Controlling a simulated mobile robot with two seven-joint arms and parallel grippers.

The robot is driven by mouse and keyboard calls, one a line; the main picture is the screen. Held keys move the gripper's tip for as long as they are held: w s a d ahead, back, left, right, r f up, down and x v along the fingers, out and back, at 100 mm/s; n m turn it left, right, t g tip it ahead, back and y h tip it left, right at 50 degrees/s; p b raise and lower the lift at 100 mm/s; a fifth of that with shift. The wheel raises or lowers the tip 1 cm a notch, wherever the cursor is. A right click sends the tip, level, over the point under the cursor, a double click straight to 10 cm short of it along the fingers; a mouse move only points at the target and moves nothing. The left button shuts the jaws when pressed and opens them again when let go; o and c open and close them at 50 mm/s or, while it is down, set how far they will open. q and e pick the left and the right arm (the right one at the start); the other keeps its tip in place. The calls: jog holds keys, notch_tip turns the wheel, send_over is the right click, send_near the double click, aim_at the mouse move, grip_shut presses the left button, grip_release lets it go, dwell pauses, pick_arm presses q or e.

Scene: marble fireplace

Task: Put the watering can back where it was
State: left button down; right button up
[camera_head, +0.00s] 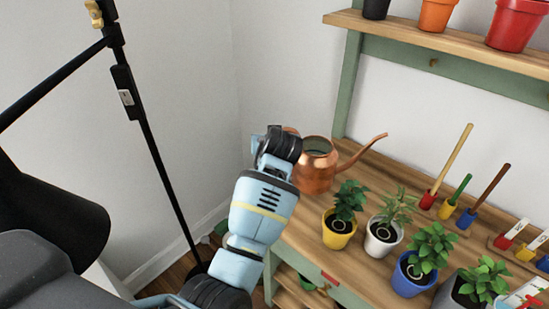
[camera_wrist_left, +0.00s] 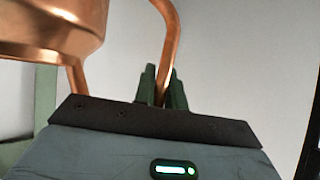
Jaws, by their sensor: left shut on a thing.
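The copper watering can (camera_head: 314,176) is upright at the back left corner of the wooden potting bench (camera_head: 300,236), its spout pointing right. I cannot tell whether its base touches the bench top or hangs just above it. My left gripper (camera_head: 276,131) is on the can's left side, largely hidden behind its own wrist. In the left wrist view, the dark green fingers of the left gripper (camera_wrist_left: 162,88) are closed around the can's thin handle, and the can's body (camera_wrist_left: 50,28) shows at upper left. My right gripper is not in view.
Several potted plants, including a yellow pot (camera_head: 338,238) and a white pot (camera_head: 381,244), stand along the bench front. Coloured holders with tools (camera_head: 428,200) are at the right. An upper shelf (camera_head: 440,44) holds pots. A black lamp stand (camera_head: 160,165) is at left.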

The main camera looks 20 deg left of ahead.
pick_arm(q)
notch_tip(320, 180, down, 4)
jog(key=shift+w+f, duration=0.1)
jog(key=shift+f, duration=0.1)
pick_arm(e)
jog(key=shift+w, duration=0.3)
pick_arm(q)
jog(key=shift+f, duration=0.1)
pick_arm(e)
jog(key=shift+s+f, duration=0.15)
pick_arm(q)
jog(key=c, duration=1.8)
grip_release()
jog(key=shift+f, duration=0.2)
jog(key=o, duration=0.3)
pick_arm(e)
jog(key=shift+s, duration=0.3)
pick_arm(q)
jog(key=shift+o, duration=0.2)
